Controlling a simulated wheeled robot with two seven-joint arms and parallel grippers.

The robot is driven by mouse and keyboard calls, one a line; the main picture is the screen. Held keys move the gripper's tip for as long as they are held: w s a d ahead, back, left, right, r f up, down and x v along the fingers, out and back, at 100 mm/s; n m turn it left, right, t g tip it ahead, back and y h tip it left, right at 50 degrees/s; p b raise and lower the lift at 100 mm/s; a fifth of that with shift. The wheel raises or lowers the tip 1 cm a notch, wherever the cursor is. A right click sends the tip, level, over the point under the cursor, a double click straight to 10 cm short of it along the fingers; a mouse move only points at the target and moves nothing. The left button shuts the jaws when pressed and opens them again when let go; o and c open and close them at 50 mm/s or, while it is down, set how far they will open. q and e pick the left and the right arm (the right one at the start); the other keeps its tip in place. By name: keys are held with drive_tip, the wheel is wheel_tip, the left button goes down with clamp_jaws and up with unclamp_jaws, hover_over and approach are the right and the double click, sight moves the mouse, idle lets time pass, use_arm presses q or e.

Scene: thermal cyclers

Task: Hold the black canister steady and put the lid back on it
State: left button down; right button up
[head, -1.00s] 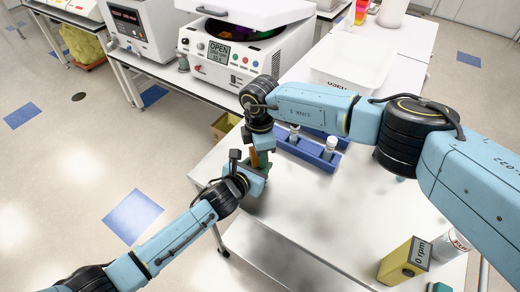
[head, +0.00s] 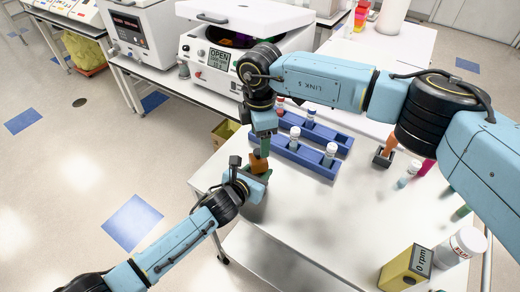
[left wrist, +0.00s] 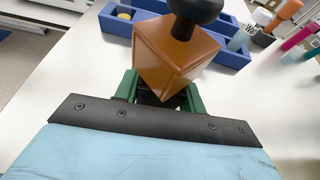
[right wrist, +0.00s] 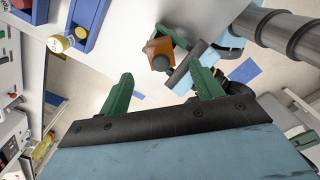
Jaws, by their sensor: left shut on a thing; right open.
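The lid is an orange-brown block with a black knob; it shows in the left wrist view (left wrist: 172,55), the head view (head: 259,162) and the right wrist view (right wrist: 157,47). It sits on top of the black canister (left wrist: 158,97), which is mostly hidden under it and between the green fingers of my left gripper (left wrist: 160,94). The lid looks turned relative to these fingers; I cannot tell whether it is fully seated. My left gripper is shut on the canister near the table's left edge. My right gripper (right wrist: 163,88) is open and empty, above and apart from the lid.
Blue racks (head: 305,158) with white-capped tubes stand just right of the grippers. A dark holder (head: 383,158) with an orange item and loose tubes lie farther right. A yellow 0 rpm box (head: 405,265) and a white bottle (head: 460,246) stand at front right. The front table middle is clear.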

drive_tip(key=shift+r, duration=1.65)
use_arm(q)
drive_tip(key=c, duration=0.8)
unclamp_jaws()
drive_tip(key=shift+o, duration=0.2)
drive_tip(key=p+v, duration=0.1)
drive_tip(key=v, duration=1.2)
drive_tip(key=shift+s+p, duration=0.15)
drive_tip(key=shift+p, duration=0.2)
use_arm(e)
drive_tip(key=shift+r, duration=0.85)
use_arm(q)
drive_tip(key=shift+a+r, duration=0.1)
